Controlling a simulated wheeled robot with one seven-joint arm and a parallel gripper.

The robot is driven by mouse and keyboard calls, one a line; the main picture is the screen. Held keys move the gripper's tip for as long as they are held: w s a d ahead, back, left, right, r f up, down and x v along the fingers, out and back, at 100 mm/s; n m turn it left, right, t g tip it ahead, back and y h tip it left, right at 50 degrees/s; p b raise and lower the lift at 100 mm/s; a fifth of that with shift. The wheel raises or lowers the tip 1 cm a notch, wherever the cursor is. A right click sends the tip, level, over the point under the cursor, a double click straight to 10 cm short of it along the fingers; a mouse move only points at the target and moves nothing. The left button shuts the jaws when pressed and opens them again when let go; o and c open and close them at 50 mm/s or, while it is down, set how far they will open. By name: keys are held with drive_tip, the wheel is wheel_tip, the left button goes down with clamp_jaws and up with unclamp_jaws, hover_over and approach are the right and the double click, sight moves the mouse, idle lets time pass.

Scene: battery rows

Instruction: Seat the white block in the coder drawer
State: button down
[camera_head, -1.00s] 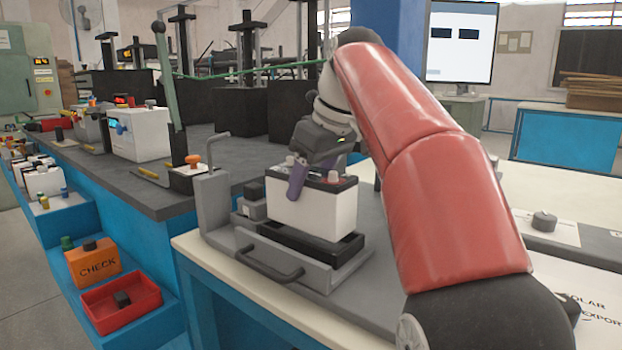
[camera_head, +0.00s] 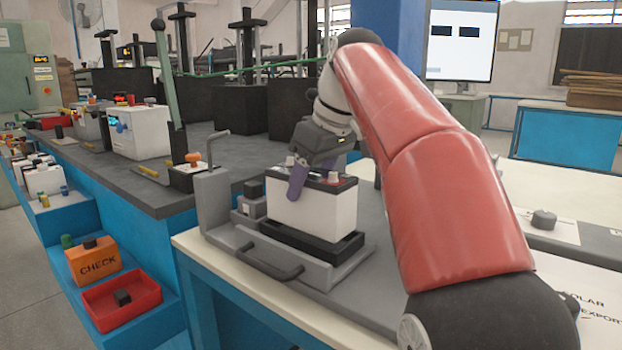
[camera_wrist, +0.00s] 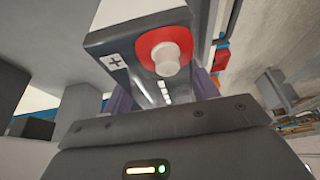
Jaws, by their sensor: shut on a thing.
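The white block (camera_head: 312,212) is a battery with a dark top and pale terminals, upright in the head view. My gripper (camera_head: 303,182) is shut on it near its top, with a purple finger on the near side. In the wrist view the block's dark top (camera_wrist: 135,42) shows a red ring, a pale terminal and a plus mark. The grey coder drawer (camera_head: 328,272) has a dark handle at its front and a black tray (camera_head: 345,248) directly under the block. I cannot tell whether the block's base touches the tray or sits just inside its rim.
A grey upright plate with a bent rod (camera_head: 212,190) and a small grey block (camera_head: 250,203) stand left of the block. A red bin (camera_head: 120,302) and an orange CHECK box (camera_head: 95,263) are lower left.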

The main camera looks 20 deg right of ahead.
sight(311, 196)
drive_tip(key=shift+f+b, duration=1.2)
drive_tip(key=shift+f, duration=0.35)
drive_tip(key=c, duration=0.7)
unclamp_jaws()
drive_tip(key=o, duration=0.3)
drive_tip(key=shift+o, duration=0.2)
drive_tip(key=shift+f, duration=0.15)
drive_tip(key=p+v, duration=0.2)
drive_tip(key=v, duration=0.5)
drive_tip(key=shift+w+a+p, duration=0.1)
drive_tip(key=shift+w+p, duration=0.05)
drive_tip(key=shift+p, duration=0.2)
drive_tip(key=shift+s+r, duration=0.25)
drive_tip(key=shift+r, duration=0.25)
